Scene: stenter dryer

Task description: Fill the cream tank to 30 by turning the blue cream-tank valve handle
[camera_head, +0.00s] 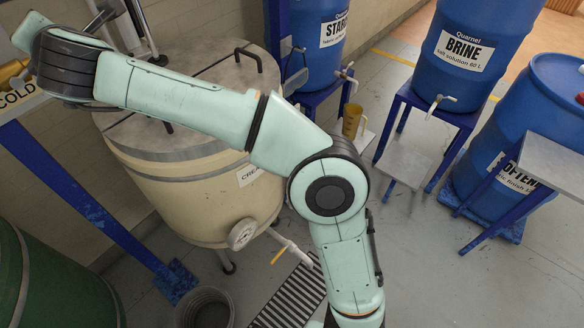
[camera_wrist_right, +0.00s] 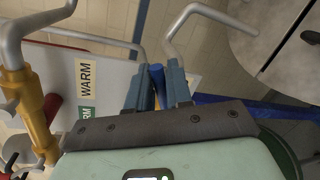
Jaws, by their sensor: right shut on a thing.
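The dial's reading is too small to make out. My right arm crosses over the tank to the upper left; its gripper lies outside the head view. In the right wrist view, my right gripper (camera_wrist_right: 158,85) is shut on a narrow blue handle (camera_wrist_right: 156,75), mostly hidden between the fingers. My left gripper is in neither view.
A "WARM" sign (camera_wrist_right: 86,78) and a brass valve (camera_wrist_right: 38,125) are close by in the wrist view. A "COLD" sign (camera_head: 18,98) is at far left. Blue brine (camera_head: 440,80) and other drums stand right. A yellow-handled outlet (camera_head: 280,254) and floor grate (camera_head: 285,300) lie below the tank.

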